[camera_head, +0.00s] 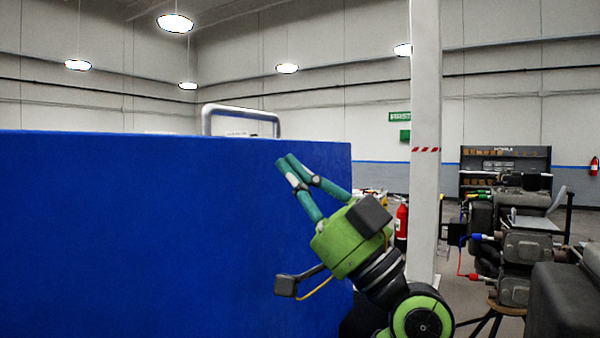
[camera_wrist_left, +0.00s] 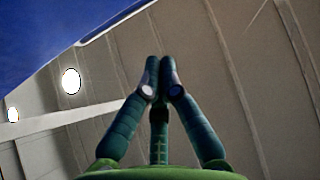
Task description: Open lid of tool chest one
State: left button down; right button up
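A large flat blue panel (camera_head: 150,235) of the tool chest fills the left half of the head view, its top edge nearly level. I cannot tell if it is the lid or a wall. A grey bar handle (camera_head: 241,113) rises behind the top edge. My left gripper (camera_head: 285,160) is in front of the panel near its upper right corner, fingers pointing up and left. In the left wrist view its fingertips (camera_wrist_left: 162,60) are together with nothing seen between them, and blue surface (camera_wrist_left: 50,30) shows at upper left. Contact with the panel cannot be told. My right gripper is out of view.
A white column (camera_head: 425,120) stands right of the panel, with a red extinguisher (camera_head: 401,221) beside it. Grey machinery (camera_head: 525,250) on a stand is at the right. A dark shelf unit (camera_head: 505,165) is farther back.

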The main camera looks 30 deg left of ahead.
aim_at(243, 144)
pick_arm(q)
jog(key=a+r+p, duration=0.1)
jog(key=a, duration=0.1)
jog(key=a+r+p, duration=0.1)
jog(key=a+p, duration=0.1)
jog(key=a, duration=0.1)
jog(key=a+r+p, duration=0.2)
jog(key=a, duration=0.1)
jog(key=shift+w+a, duration=0.1)
jog(key=shift+w, duration=0.25)
jog(key=shift+a, duration=0.15)
jog(key=shift+t, duration=0.3)
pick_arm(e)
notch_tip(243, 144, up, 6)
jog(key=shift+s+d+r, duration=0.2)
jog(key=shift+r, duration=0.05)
pick_arm(q)
jog(key=a+h+b, duration=0.2)
jog(key=a, duration=0.7)
jog(key=shift+w+a+b, duration=0.3)
jog(key=shift+w, duration=0.05)
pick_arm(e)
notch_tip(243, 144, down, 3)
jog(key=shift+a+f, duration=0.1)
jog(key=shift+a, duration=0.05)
pick_arm(q)
jog(key=shift+g, duration=0.4)
